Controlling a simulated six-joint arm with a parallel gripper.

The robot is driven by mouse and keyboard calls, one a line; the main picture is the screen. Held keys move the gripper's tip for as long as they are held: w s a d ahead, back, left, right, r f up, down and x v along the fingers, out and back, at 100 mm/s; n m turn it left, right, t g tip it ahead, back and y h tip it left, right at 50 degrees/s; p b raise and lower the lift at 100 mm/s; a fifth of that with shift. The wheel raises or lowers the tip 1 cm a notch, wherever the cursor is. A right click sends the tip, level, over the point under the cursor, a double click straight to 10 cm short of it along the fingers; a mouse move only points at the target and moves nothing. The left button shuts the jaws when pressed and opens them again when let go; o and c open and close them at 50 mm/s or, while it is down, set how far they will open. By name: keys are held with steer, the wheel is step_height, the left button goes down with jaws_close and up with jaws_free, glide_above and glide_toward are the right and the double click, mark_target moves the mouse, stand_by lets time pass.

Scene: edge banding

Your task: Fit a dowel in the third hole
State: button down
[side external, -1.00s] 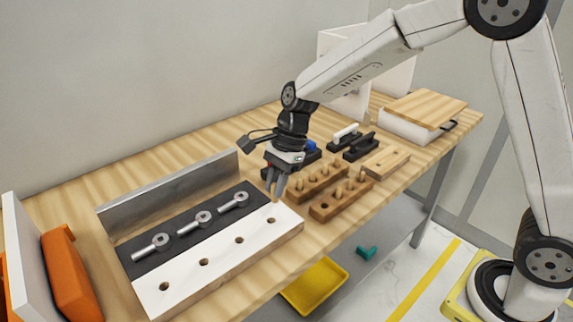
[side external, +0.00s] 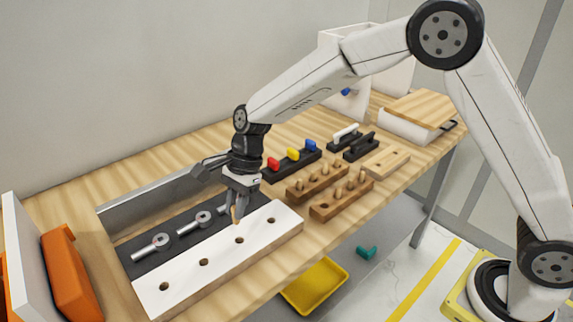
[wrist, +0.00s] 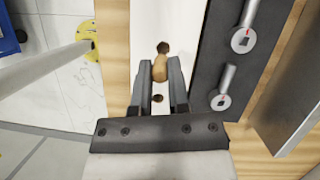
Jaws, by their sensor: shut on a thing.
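A white panel (side external: 220,251) lies on the bench with a row of round holes along it; those in view look empty. My gripper (side external: 235,209) is shut on a wooden dowel (side external: 236,217) and holds it upright above the panel. In the side view its tip is just above the hole (side external: 239,240) second from the right, apart from the panel. In the wrist view the dowel (wrist: 160,70) sits between my fingertips (wrist: 160,66), with one hole (wrist: 163,47) beyond it and another (wrist: 158,98) nearer between the fingers.
Two wooden racks (side external: 341,200) with dowels lie right. Dark tools with coloured handles (side external: 293,154) are behind them. A yellow tray (side external: 314,284) is below the bench.

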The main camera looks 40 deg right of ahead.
glide_above(236, 243)
steer(key=d, duration=0.1)
steer(key=shift+w+d+f, duration=0.1)
steer(key=shift+f, duration=1.05)
steer(key=shift+d+f, duration=0.1)
steer(key=shift+f, duration=1.05)
steer(key=shift+f, duration=1.4)
stand_by(1.9)
steer(key=c, duration=0.5)
jaws_free()
steer(key=shift+c, duration=0.2)
steer(key=shift+r, duration=0.2)
steer(key=shift+r, duration=2.3)
